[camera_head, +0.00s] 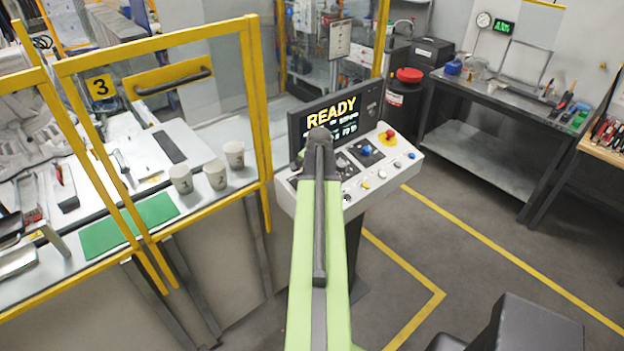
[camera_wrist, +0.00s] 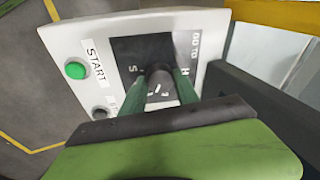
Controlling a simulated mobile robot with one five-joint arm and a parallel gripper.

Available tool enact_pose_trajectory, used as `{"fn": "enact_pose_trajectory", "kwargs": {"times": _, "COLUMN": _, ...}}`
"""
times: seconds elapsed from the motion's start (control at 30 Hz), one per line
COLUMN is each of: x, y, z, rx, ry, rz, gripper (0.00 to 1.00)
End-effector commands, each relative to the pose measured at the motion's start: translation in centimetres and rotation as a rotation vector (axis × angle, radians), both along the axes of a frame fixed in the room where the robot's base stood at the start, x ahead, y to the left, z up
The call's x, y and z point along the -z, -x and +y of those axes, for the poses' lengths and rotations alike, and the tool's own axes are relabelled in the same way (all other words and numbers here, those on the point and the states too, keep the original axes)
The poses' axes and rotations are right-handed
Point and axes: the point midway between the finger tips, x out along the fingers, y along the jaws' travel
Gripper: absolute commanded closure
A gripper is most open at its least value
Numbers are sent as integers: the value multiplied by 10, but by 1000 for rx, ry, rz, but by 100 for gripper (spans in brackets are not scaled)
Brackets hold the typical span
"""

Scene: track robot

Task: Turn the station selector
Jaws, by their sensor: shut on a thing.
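The station selector (camera_wrist: 160,90) is a grey knob on a dark square plate (camera_wrist: 128,48) with white lettering, only partly readable. In the wrist view my gripper (camera_wrist: 162,76) has its two green fingers on either side of the knob, shut on it. The knob's pointer and exact setting are hard to make out. In the head view the control console (camera_head: 408,164) stands in the middle, and my arm covers its left part, hiding the gripper and selector. The console screen (camera_head: 362,101) reads READY.
A green START button (camera_wrist: 75,70) and a dark button (camera_wrist: 100,112) sit left of the plate in the wrist view. A yellow-framed fence (camera_head: 150,43) stands left of the console. A red-topped button (camera_head: 390,134) is at its right.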

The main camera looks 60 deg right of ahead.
Motion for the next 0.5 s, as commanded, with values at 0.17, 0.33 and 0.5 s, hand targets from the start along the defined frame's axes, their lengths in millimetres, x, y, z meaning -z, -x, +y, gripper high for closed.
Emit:
{"fn": "enact_pose_trajectory", "kwargs": {"times": 0.17, "x": 0, "y": 0, "z": 0, "rx": 60, "ry": -14, "rz": -6, "gripper": 100}}
{"fn": "enact_pose_trajectory", "kwargs": {"times": 0.33, "x": 0, "y": -1, "z": 0, "rx": 88, "ry": -22, "rz": -8, "gripper": 100}}
{"fn": "enact_pose_trajectory", "kwargs": {"times": 0.5, "x": 0, "y": 0, "z": 0, "rx": 97, "ry": -23, "rz": -8, "gripper": 100}}
